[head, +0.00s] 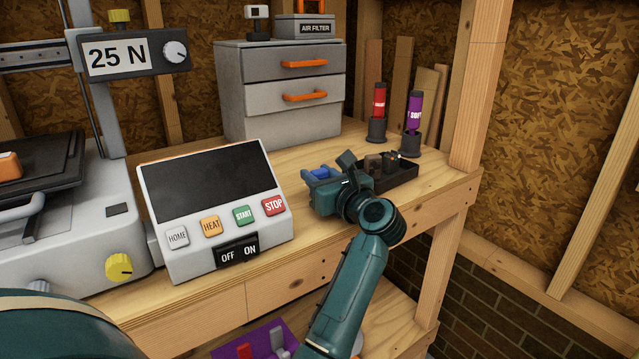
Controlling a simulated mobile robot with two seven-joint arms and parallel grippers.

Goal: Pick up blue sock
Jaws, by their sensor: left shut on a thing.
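The blue sock (322,173) is a small blue piece at the jaws of my left gripper (328,178), just above or on the wooden bench, to the right of the control panel. My left gripper is shut on it and partly hides it, so I cannot tell whether the sock touches the bench. The left arm reaches up from the bottom of the view. My right gripper is not in view.
A black tray (404,177) with small dark parts sits just right of the gripper. Behind it stand red (379,100) and purple (414,112) tubes in holders. The control panel (213,210) and the grey drawer unit (282,92) flank the bench's clear middle.

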